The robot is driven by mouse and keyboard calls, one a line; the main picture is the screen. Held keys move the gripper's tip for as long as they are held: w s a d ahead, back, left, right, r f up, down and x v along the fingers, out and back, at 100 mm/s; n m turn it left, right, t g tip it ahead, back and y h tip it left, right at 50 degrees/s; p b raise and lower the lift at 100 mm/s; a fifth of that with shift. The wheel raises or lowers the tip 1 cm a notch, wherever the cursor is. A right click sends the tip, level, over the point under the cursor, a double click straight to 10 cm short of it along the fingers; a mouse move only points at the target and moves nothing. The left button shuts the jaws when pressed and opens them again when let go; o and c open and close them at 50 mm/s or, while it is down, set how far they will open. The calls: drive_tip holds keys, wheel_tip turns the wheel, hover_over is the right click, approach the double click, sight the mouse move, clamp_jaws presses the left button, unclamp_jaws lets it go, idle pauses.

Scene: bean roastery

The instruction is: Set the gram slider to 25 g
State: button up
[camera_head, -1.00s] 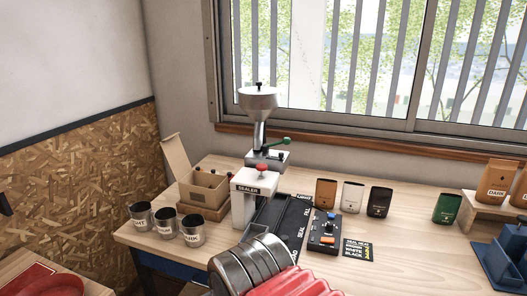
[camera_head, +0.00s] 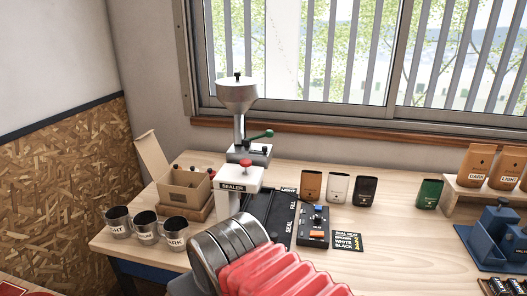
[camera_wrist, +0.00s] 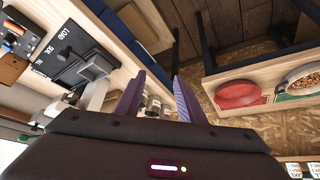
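A dosing machine with a silver hopper (camera_head: 237,92) and a green-knobbed lever (camera_head: 262,134) stands at the back of the bench in the head view. I cannot make out a gram slider or its scale on it. A small black control box (camera_head: 313,228) with blue and orange controls lies right of the black LOAD, SEAL, FILL panel (camera_head: 272,212); the box also shows at the upper left of the wrist view (camera_wrist: 17,38). My gripper (camera_wrist: 159,78) has its two purple fingers apart with nothing between them in the wrist view. It is hidden in the head view.
The white SEALER post (camera_head: 238,190) with a red knob stands before the hopper. Metal cups (camera_head: 146,228) and a cardboard box (camera_head: 184,188) are left. Coffee bags (camera_head: 338,187) line the back; a blue fixture (camera_head: 496,236) is right.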

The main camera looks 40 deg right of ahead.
drive_tip(key=w+d+r+m+t+h, duration=0.1)
drive_tip(key=w+d+r+t+h, duration=0.25)
drive_tip(key=w+d, duration=0.8)
drive_tip(key=w+d+r+m+t+h, duration=0.2)
drive_tip(key=w+d+r, duration=0.2)
drive_tip(key=w+d, duration=0.7)
drive_tip(key=n+t+y, duration=0.2)
drive_tip(key=t+y, duration=0.2)
drive_tip(key=t, duration=0.2)
approach(266, 151)
drive_tip(key=s, duration=0.3)
drive_tip(key=shift+w+a+f, duration=0.1)
drive_tip(key=shift+a, duration=0.05)
drive_tip(key=w, duration=0.4)
drive_tip(key=w+d, duration=0.1)
drive_tip(key=w, duration=0.8)
drive_tip(key=shift+w+d, duration=0.35)
drive_tip(key=shift+w, duration=0.05)
drive_tip(key=shift+c, duration=0.4)
